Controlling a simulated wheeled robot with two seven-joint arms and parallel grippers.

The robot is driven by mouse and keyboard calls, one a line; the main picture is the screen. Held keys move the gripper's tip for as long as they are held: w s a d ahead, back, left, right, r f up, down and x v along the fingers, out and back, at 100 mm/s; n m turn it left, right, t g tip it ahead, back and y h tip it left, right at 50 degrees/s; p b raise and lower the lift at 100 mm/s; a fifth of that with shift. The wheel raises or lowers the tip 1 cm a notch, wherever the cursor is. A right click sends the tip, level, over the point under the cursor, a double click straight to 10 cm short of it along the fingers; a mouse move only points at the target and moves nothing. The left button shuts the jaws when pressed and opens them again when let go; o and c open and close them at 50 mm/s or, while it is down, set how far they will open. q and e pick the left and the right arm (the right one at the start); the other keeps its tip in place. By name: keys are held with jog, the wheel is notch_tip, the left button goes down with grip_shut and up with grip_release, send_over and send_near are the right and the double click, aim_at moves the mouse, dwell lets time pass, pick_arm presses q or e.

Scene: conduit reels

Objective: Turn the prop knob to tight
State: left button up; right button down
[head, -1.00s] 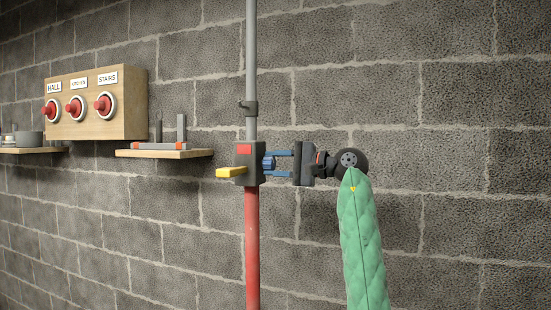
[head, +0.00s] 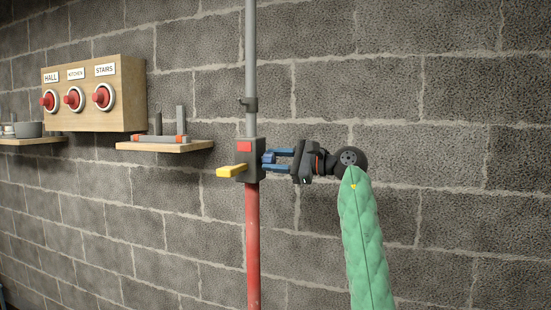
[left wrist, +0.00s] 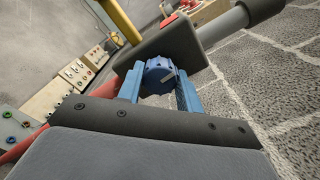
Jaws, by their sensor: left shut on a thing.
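The prop is a grey and red post with a dark grey housing (head: 242,172) that carries a red square and a yellow lever (head: 231,171). The blue prop knob (left wrist: 158,74) sticks out of the housing's side and has a pale mark on its face. In the head view the knob (head: 267,158) shows at the housing's right side, partly covered by the fingers. My left gripper (head: 276,157) reaches in from the right, its blue fingers shut on the knob. The fingers (left wrist: 158,88) flank the knob in the left wrist view. My right gripper is not in view.
A wooden board (head: 120,113) with three red knobs labelled HALL, KITCHEN and STAIRS hangs on the block wall at left. A small shelf (head: 165,147) with a grey bracket-like item juts out below it. Another shelf (head: 30,140) holds a grey pot. The wall right of the prop is bare.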

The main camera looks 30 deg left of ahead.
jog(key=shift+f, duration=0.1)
pick_arm(q)
jog(key=o, duration=1)
jog(key=shift+w, duration=0.1)
jog(key=shift+d+f, duration=0.1)
jog(key=shift+d, duration=0.15)
jog(key=shift+b+v, duration=1.55)
jog(key=shift+v, duration=2.1)
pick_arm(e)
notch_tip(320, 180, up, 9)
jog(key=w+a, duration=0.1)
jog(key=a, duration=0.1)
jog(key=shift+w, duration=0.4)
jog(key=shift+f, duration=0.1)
